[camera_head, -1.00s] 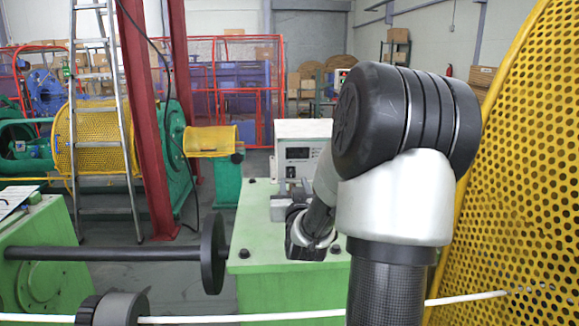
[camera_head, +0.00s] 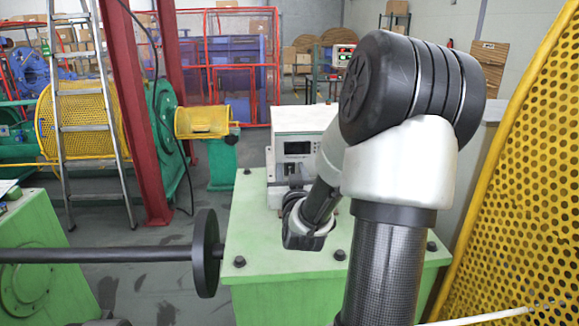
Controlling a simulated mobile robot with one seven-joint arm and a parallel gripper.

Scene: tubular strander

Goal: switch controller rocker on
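The controller is a pale grey-white box (camera_head: 305,122) with a small dark display on its front. It stands upright on a green machine block (camera_head: 260,215) in the middle of the view. I cannot make out its rocker or which way it is set. My arm reaches from the lower right towards the box and covers its right part. The grey end piece that appears to be my gripper (camera_head: 288,174) is in front of the lower part of the controller's front. Whether it touches the box, and how its fingers stand, is not clear.
A yellow perforated guard (camera_head: 535,170) rises at the right, close to my arm. A dark shaft with a disc (camera_head: 205,252) sticks in from the left. Bolts stand on the green block. A red post (camera_head: 135,120) and a ladder (camera_head: 75,110) stand further back at left.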

